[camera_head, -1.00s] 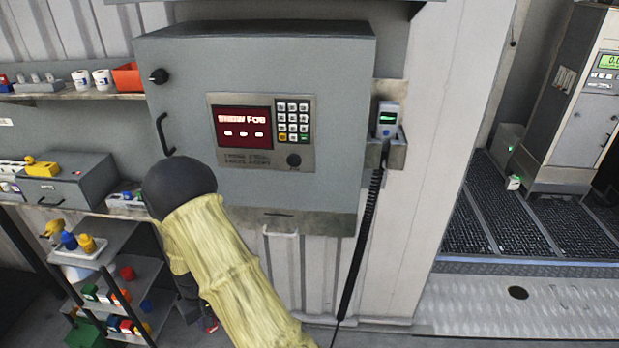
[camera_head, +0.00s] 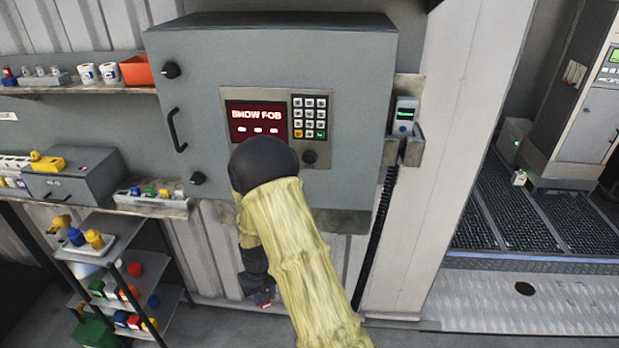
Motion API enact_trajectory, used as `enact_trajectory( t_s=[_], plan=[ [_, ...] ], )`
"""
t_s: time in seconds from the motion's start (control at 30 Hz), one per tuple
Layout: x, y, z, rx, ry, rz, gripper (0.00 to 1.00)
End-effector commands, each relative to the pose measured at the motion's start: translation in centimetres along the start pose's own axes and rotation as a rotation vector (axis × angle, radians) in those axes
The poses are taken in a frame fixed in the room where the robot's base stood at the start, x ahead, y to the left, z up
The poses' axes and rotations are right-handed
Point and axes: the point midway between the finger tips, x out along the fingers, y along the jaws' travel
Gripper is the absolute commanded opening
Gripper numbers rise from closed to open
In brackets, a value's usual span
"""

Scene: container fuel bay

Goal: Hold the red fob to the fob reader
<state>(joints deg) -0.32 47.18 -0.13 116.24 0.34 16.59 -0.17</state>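My arm, in a yellow sleeve with a black round joint, covers the lower left of this panel. My gripper (camera_head: 264,298) hangs low beyond the sleeve, below the cabinet and well apart from the panel. The fingers are too small and dark to read.
A handheld device (camera_head: 404,116) sits in a holder right of the cabinet, with a black cord (camera_head: 376,235) hanging down. Shelves at left hold a grey box (camera_head: 75,180), an orange bin (camera_head: 137,70) and bottles. A low cart (camera_head: 100,228) stands below. Metal grating lies at right.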

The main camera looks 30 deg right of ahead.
Motion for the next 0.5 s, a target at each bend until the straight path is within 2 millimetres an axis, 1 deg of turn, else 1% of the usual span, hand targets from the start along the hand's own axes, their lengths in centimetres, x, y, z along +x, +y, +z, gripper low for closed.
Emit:
enact_trajectory(
  t_s=[0.27, 0.37, 0.47, 0.5],
  plan=[
    [-0.3, 0.1, -0.2, 0.005, 0.003, 0.000, 0.09],
    [-1.6, 0.5, -0.8, 0.025, 0.018, -0.002, 0.09],
    [-4.2, 1.3, -1.7, 0.065, 0.039, -0.005, 0.09],
    [-5.5, 1.7, -2.1, 0.086, 0.051, -0.006, 0.09]
  ],
)
